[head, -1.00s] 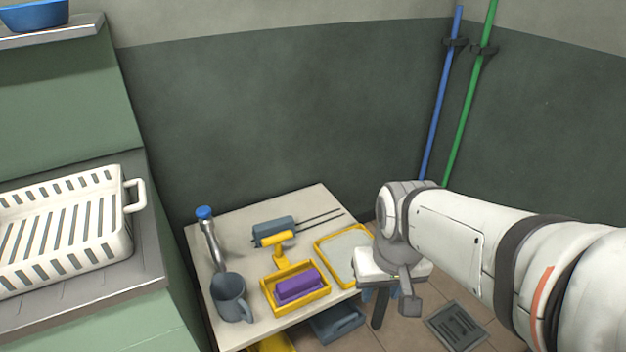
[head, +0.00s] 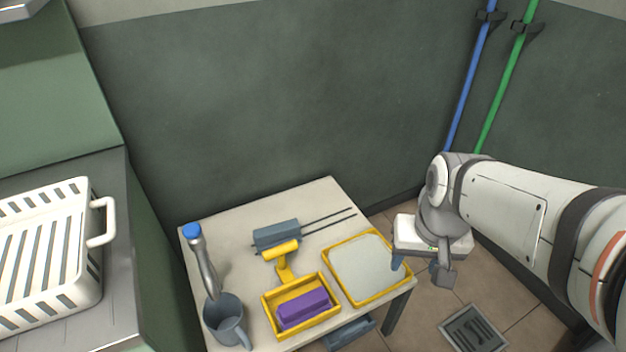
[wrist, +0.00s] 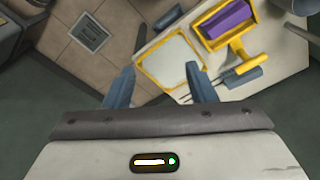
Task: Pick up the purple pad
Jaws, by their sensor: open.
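The purple pad (head: 303,309) lies inside a yellow tray (head: 268,305) near the front of the small table. In the wrist view the purple pad (wrist: 229,20) shows at the upper right, in its yellow tray. My gripper (head: 417,268) is to the right of the pad, by the table's right edge. In the wrist view my gripper (wrist: 158,80) has its two fingers spread apart with nothing between them, over the side of the yellow-framed pale board (wrist: 170,62).
The yellow-framed pale board (head: 366,268) lies right of the tray. A yellow handle (head: 281,252) rises behind the tray. A grey-blue mug (head: 225,318) and a blue-capped metal tube (head: 207,262) stand at left. A grey block with rods (head: 276,235) lies behind.

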